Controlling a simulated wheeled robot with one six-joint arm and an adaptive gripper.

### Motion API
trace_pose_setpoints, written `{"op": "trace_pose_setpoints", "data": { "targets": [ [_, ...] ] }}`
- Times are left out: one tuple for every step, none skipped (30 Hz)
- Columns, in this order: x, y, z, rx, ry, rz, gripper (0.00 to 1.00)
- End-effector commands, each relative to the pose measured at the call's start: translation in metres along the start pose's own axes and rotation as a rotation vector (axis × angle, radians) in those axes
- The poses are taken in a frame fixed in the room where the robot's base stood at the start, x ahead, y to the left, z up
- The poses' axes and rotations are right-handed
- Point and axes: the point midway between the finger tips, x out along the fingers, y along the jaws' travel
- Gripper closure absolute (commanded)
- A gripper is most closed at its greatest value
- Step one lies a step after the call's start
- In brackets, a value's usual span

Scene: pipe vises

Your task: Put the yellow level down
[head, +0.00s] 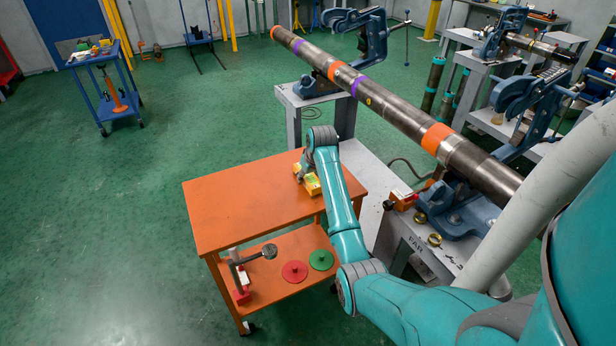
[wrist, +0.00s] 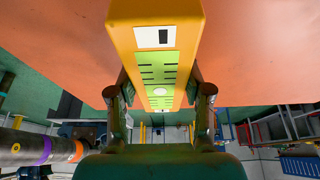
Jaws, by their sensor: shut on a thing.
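The yellow level (head: 312,184) is at the far right part of the orange cart's top (head: 235,203) in the head view, partly hidden by my arm. My gripper (head: 304,174) is over it. In the wrist view the level (wrist: 157,40) is a yellow bar with a green face and a white label. It lies between the two fingers of my gripper (wrist: 158,95), which are shut on its sides. The orange top shows close behind the level there. I cannot tell whether the level touches it.
The cart's lower shelf holds a red disc (head: 294,271), a green disc (head: 321,260) and a red-based tool (head: 241,280). A long banded pipe (head: 400,118) sits in blue vises to the right. The left of the cart top is clear. A blue cart (head: 104,85) stands far left.

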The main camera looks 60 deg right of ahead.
Motion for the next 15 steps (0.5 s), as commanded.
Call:
{"op": "trace_pose_setpoints", "data": {
  "targets": [
    [-0.0009, 0.0001, -0.0010, 0.000, 0.002, 0.000, 1.00],
    [-0.0010, 0.0001, -0.0010, 0.000, 0.002, 0.000, 1.00],
    [-0.0010, 0.0001, -0.0010, 0.000, 0.002, 0.000, 1.00],
    [-0.0010, 0.0001, -0.0010, 0.000, 0.002, 0.000, 1.00],
    [-0.0009, 0.0001, -0.0009, 0.000, 0.002, 0.000, 1.00],
    [-0.0003, 0.0000, -0.0006, 0.000, 0.002, 0.000, 1.00],
    [0.0003, 0.0000, -0.0003, 0.000, 0.002, 0.000, 1.00],
    [0.0011, 0.0000, 0.0000, 0.000, 0.002, 0.000, 1.00],
    [0.0018, 0.0000, 0.0007, 0.000, 0.000, 0.000, 0.46],
    [0.0017, 0.0000, 0.0005, 0.000, 0.001, 0.000, 0.38],
    [0.0017, 0.0000, 0.0006, 0.000, 0.000, 0.000, 0.31],
    [0.0017, 0.0000, 0.0006, 0.000, 0.000, 0.000, 0.25],
    [0.0017, 0.0000, 0.0006, 0.000, 0.000, 0.000, 0.25],
    [0.0016, 0.0000, 0.0006, 0.000, 0.000, 0.000, 0.25],
    [0.0016, 0.0000, 0.0006, 0.000, 0.000, 0.000, 0.25]
  ]
}}
